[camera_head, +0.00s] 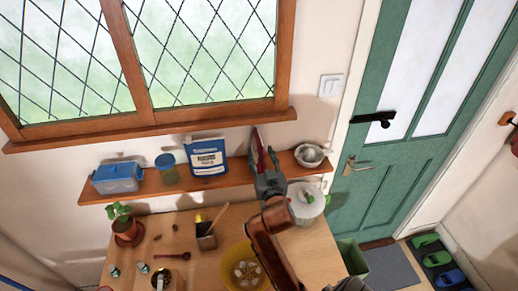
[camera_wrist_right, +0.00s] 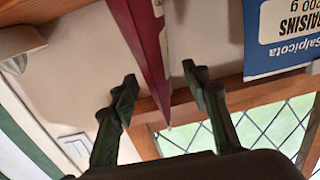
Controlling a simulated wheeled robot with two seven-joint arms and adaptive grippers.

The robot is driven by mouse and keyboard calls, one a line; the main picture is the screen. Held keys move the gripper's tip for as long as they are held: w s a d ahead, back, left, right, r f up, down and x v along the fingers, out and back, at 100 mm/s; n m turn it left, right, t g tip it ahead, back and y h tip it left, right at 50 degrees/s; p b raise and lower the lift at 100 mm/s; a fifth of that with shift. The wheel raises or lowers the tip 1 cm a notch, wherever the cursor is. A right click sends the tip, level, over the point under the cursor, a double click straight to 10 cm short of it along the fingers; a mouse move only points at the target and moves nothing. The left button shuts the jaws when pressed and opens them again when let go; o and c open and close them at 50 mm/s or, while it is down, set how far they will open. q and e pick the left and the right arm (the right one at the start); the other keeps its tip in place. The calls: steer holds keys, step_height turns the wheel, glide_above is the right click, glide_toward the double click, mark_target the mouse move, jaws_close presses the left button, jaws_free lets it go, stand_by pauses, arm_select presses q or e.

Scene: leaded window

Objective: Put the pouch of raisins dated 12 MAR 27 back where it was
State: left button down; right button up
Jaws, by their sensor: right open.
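A blue pouch (camera_head: 208,158) with a white label stands upright on the wall shelf. In the right wrist view the blue pouch (camera_wrist_right: 285,30) appears upside down and reads "Salpicota RAISINS 200 g"; no date is legible. A red, narrow, edge-on packet-like item (camera_head: 262,150) is on the shelf to its right. My right gripper (camera_head: 264,168) is at this red item. In the right wrist view the open fingers of my right gripper (camera_wrist_right: 160,78) lie on either side of the red item (camera_wrist_right: 143,45), with visible gaps. My left gripper is out of view.
The shelf (camera_head: 150,187) also holds a blue box (camera_head: 117,177), a jar (camera_head: 167,166) and a bowl (camera_head: 311,155).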

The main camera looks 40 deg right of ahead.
steer(key=v, duration=0.7)
steer(key=shift+p, duration=0.4)
steer(key=shift+d, duration=0.1)
